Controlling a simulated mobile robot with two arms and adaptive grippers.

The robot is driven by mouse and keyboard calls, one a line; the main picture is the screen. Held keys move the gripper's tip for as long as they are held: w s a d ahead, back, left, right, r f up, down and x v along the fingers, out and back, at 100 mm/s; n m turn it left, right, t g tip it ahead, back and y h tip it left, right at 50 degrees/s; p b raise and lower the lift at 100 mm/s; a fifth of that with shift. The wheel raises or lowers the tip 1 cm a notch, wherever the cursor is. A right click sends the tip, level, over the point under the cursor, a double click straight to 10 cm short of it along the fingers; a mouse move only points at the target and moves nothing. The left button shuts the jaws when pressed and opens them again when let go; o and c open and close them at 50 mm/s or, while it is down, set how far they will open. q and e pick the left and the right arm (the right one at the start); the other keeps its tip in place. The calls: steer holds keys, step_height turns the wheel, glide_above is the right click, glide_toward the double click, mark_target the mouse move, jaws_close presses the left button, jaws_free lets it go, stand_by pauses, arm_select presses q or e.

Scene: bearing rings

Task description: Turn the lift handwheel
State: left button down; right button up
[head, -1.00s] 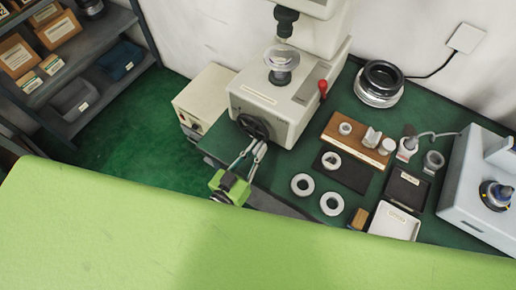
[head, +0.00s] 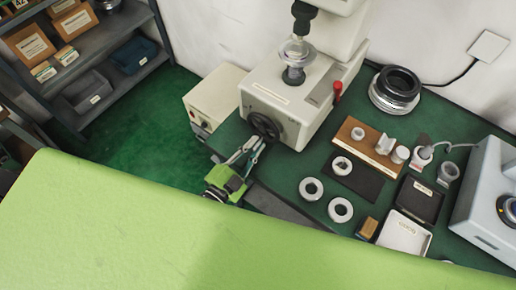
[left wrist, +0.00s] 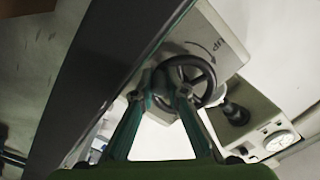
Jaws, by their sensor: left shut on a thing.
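The lift handwheel (head: 263,124) is a dark spoked wheel on the front of the cream instrument (head: 290,98). My left gripper (head: 257,143) reaches it from below, with its fingertips at the wheel's lower rim. In the left wrist view the wheel (left wrist: 196,77) sits just beyond the fingertips (left wrist: 164,80), under a curved arrow marked "UP". The fingers are shut on the wheel, with one finger on either side of its near part. The exact contact is partly hidden by the fingers. My right gripper is not in view.
A beige box (head: 212,96) stands left of the instrument. White rings (head: 311,189), a wooden block with parts (head: 368,144) and a black tray (head: 420,198) lie on the green bench to the right. A red-knobbed lever (head: 337,88) is on the instrument's side.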

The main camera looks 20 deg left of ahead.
mark_target(248, 119)
arm_select(q)
steer(key=m, duration=0.1)
steer(key=a+m, duration=0.1)
steer(key=m, duration=0.1)
steer(key=a+m+b, duration=0.1)
steer(key=shift+w+m, duration=0.3)
steer(key=m, duration=0.2)
steer(key=a+r+m+b, duration=0.1)
steer(key=m, duration=0.2)
steer(key=shift+w+a+r+m, duration=0.3)
steer(key=shift+w+a+r, duration=0.05)
steer(key=shift+a, duration=0.05)
steer(key=m, duration=0.1)
steer(key=r+m+b, duration=0.1)
steer(key=m, duration=0.1)
steer(key=r+m, duration=0.1)
steer(key=shift+w+a+m+b, duration=0.2)
steer(key=shift+a+m+b, duration=0.2)
steer(key=m, duration=0.1)
steer(key=r+m+b, duration=0.1)
steer(key=m, duration=0.1)
steer(key=shift+r+h, duration=0.15)
steer(key=shift+h, duration=0.25)
steer(key=shift+r+m, duration=0.45)
steer(key=shift+m, duration=0.65)
steer(key=shift+r, duration=0.1)
steer(key=c, duration=2)
jaws_free()
